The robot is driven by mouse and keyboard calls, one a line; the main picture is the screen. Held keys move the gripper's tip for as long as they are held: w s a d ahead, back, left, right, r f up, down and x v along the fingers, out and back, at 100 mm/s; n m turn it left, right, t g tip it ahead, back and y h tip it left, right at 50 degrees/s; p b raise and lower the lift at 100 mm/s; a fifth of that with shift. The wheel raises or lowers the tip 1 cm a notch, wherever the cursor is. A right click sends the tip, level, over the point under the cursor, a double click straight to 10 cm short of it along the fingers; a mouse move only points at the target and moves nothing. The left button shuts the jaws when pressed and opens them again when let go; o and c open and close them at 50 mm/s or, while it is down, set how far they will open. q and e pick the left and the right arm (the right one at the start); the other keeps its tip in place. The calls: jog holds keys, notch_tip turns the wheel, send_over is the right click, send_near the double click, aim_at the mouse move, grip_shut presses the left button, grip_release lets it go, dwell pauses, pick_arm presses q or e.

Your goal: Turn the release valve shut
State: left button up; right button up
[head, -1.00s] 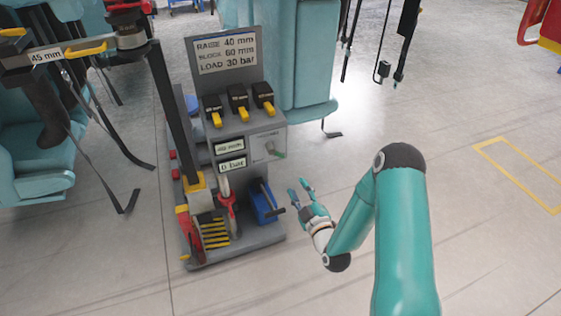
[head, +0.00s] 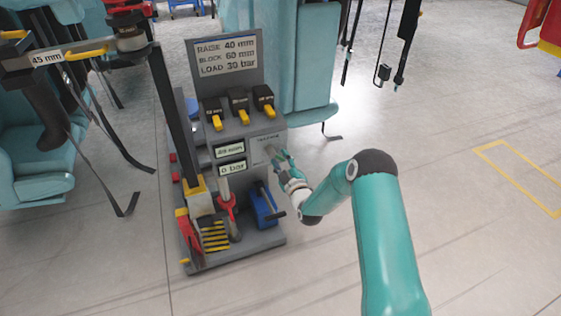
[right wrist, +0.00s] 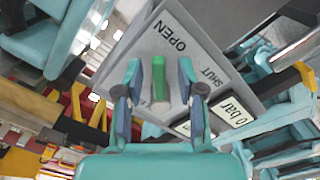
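The release valve's green handle (right wrist: 158,82) shows in the right wrist view, on a grey panel (right wrist: 190,45) lettered OPEN and SHUT. My right gripper (right wrist: 160,85) is open, with one finger on each side of the handle. A gap shows on both sides, so the fingers do not appear to press on it. In the head view my right gripper (head: 280,160) is at the right side of the stand's valve panel (head: 260,148) and mostly hides the handle. Which label the handle points to I cannot tell. My left gripper is not in view.
Teal seats (head: 300,60) stand behind. The floor at right is clear.

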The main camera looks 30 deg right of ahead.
grip_shut()
jog(key=shift+a+f, duration=0.1)
